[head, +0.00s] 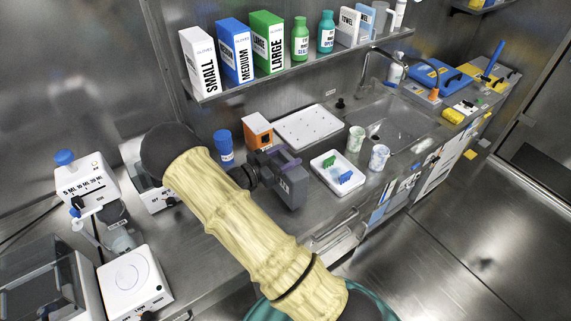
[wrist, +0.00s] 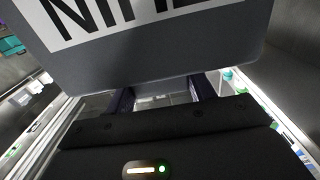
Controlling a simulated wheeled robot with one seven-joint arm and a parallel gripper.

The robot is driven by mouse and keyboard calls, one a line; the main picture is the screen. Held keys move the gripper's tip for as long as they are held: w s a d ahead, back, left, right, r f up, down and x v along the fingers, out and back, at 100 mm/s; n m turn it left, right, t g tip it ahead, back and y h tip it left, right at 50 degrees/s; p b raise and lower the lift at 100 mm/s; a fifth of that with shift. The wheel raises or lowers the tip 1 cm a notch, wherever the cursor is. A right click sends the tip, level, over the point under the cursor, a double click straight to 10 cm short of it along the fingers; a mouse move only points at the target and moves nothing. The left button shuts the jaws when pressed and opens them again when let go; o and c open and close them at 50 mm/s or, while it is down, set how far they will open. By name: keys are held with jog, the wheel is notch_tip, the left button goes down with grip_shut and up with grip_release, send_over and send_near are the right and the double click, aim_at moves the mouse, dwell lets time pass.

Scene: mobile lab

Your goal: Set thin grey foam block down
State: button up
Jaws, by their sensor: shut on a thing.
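The thin grey block (head: 290,193) is dark grey and box-shaped, with white marking on one face. In the wrist view, the grey block (wrist: 170,65) fills the top of the picture, with a cut-off white label with large dark letters. My gripper's fingers (wrist: 163,98) show just below its edge, partly hidden by it. I cannot tell whether the block's underside touches the counter.
A blue-capped bottle (head: 224,147) and an orange-and-white box (head: 257,132) stand behind. A white perforated board (head: 308,127) lies at the back.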

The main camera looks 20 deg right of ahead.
notch_tip(320, 180, up, 7)
jog(key=shift+r+b, duration=0.15)
jog(key=shift+b, duration=0.35)
dwell(0.4)
